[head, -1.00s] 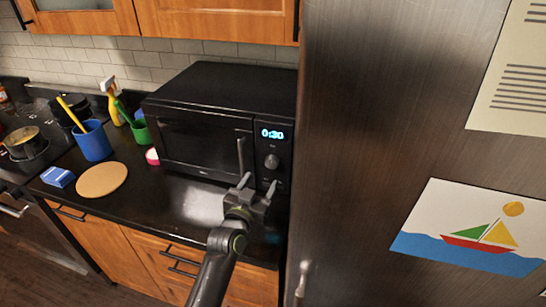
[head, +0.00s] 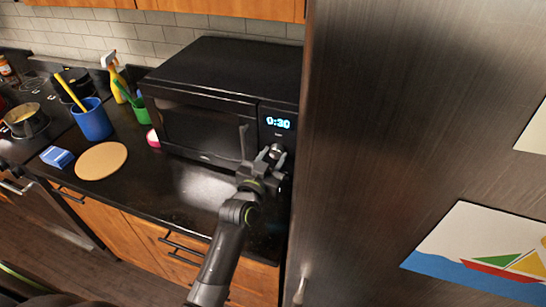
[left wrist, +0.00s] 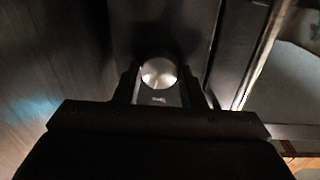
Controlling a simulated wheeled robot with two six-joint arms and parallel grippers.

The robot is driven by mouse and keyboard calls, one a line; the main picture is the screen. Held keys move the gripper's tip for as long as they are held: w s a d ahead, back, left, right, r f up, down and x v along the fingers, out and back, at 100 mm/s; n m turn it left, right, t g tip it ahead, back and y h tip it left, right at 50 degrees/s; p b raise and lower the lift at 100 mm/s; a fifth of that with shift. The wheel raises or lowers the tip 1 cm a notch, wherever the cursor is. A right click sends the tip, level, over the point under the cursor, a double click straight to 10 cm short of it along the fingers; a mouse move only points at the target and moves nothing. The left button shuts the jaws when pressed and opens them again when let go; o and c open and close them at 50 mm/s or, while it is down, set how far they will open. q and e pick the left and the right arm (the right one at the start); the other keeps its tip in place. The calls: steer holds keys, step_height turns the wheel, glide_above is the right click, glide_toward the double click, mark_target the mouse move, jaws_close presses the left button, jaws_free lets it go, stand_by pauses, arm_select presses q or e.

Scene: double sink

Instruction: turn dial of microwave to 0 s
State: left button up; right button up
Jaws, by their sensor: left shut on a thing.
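The black microwave (head: 205,120) stands on the dark counter against the tiled wall, its door closed. Its display (head: 278,123) reads 0:30. The round dial sits below the display; in the head view my gripper mostly hides it, and in the left wrist view the silver dial (left wrist: 158,73) shows between the two fingers. My left gripper (head: 268,158) is at the dial, shut on it, with one finger on either side. My right gripper is not in view.
The tall steel fridge (head: 400,120) stands close on the right of the microwave. A blue cup (head: 93,124), a round tan board (head: 101,161) and a blue box (head: 57,157) sit on the counter to the left. The counter in front of the microwave is clear.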

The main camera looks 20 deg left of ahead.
arm_select(q)
steer(key=c, duration=0.3)
steer(key=shift+n, duration=1.6)
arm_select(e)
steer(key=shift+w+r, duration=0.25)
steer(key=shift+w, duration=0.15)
arm_select(q)
steer(key=o, duration=1)
steer(key=shift+w, duration=0.1)
steer(key=shift+c, duration=0.2)
steer(key=shift+f+p, duration=0.1)
steer(key=shift+p, duration=0.2)
